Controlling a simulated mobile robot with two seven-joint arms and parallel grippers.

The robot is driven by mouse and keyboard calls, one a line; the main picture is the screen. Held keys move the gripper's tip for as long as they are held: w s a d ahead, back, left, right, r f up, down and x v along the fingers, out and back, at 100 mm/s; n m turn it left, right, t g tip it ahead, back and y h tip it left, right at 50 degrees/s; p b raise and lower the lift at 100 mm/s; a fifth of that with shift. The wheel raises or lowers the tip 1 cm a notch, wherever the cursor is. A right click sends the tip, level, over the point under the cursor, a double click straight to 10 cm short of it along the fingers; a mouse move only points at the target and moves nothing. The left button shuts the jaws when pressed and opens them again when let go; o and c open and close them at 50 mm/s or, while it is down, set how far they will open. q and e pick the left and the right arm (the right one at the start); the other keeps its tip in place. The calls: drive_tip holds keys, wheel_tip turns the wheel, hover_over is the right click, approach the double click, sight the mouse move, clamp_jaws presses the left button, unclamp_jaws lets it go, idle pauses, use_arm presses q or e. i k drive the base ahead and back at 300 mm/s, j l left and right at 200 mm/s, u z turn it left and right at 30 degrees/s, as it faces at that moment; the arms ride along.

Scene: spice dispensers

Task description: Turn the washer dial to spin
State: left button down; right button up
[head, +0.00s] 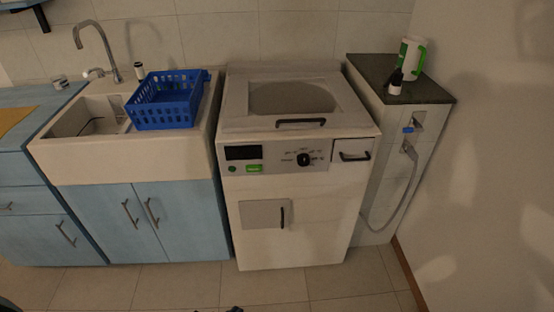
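The white top-loading washer (330,222) stands in the middle of the head view, with its lid down. Its black round dial (303,159) is on the front panel, with small printed labels around it. The labels and the dial's pointer are too small to read. A dark display (243,152) and a green button (253,169) are left of the dial. Neither of my grippers can be made out; only small dark shapes show at the bottom edge.
A sink (75,155) with a blue basket (166,99) on it stands left of the washer, over blue cabinets (140,222). A tiled ledge (404,92) with a green-and-white jug (411,57) and a hose (409,190) are right. The floor (270,290) in front is clear.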

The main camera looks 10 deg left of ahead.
sight(303, 159)
drive_tip(key=i+l, duration=0.5)
drive_tip(key=l, duration=0.15)
drive_tip(key=i+l, duration=0.55)
drive_tip(key=l, duration=0.15)
